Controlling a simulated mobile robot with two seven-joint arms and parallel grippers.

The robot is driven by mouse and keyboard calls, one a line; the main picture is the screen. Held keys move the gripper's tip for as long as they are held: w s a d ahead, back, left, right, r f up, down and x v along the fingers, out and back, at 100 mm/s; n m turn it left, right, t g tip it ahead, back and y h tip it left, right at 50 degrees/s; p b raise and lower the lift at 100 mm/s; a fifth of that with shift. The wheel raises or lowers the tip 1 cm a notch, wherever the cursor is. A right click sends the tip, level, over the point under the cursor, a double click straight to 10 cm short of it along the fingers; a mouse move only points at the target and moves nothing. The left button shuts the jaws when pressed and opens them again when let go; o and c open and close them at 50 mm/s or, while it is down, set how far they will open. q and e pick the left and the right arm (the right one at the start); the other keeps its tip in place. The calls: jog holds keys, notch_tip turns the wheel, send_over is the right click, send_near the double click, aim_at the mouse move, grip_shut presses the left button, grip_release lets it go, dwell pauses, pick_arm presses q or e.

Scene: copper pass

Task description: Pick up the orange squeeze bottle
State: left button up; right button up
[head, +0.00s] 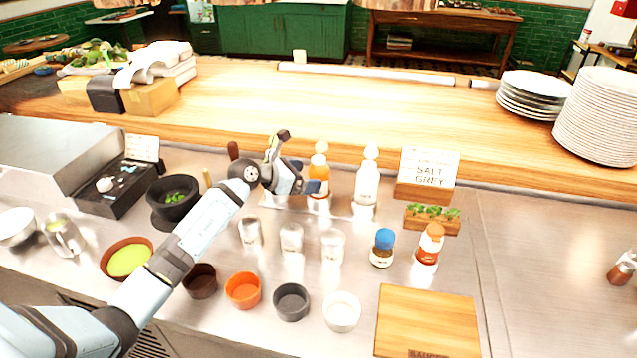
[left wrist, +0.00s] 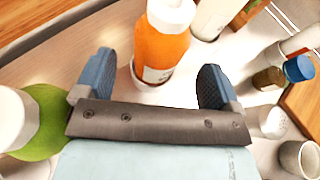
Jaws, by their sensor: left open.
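The orange squeeze bottle (head: 319,172) stands upright at the back of the steel counter, with a pale cap and a white label. My left gripper (head: 302,180) is open beside it, on its left in the head view. In the left wrist view the orange bottle (left wrist: 161,46) shows between and just beyond the two blue fingertips (left wrist: 156,76). The fingers are not closed on it, and I cannot tell whether either touches it. My left gripper hides part of the bottle's left side in the head view. My right gripper is not in view.
A white squeeze bottle (head: 367,182) stands just right of the orange one. Metal cups (head: 291,238) stand in front. A dark mortar (head: 175,203) is left.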

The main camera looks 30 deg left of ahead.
aim_at(316, 176)
pick_arm(q)
jog(key=x, duration=0.4)
jog(key=shift+w, duration=0.1)
jog(key=c, duration=0.8)
notch_tip(316, 176, up, 20)
dwell(0.3)
